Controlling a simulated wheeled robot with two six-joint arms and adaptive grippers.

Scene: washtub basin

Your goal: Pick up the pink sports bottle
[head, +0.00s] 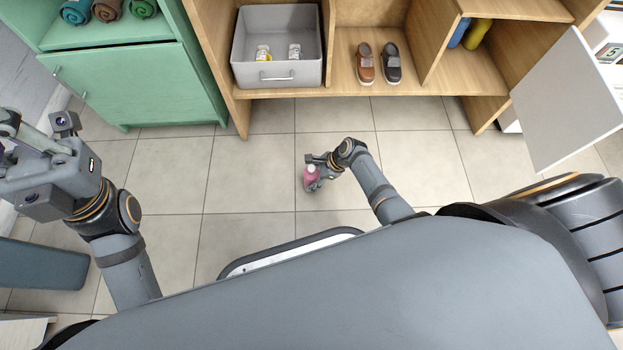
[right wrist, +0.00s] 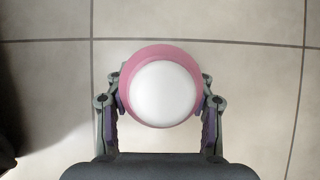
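The pink sports bottle (head: 311,176) has a white top and stands upright, low over the floor tiles, in the middle of the head view. In the right wrist view the bottle (right wrist: 127,84) is seen from above, its round white cap facing the camera. My right gripper (head: 314,174) is at the bottle, with one finger on each side. In the right wrist view the fingers of that gripper (right wrist: 161,84) lie against both sides of the pink body; the tips are partly hidden behind it. My left gripper (head: 14,128) is at the left edge, far from the bottle, its fingers partly cut off.
A wooden shelf unit (head: 345,92) stands behind the bottle, with a grey bin (head: 277,78) and shoes (head: 365,64). A green cabinet (head: 140,85) with rolled towels (head: 107,9) is at the left. A white open door (head: 568,100) is at the right. Floor around the bottle is clear.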

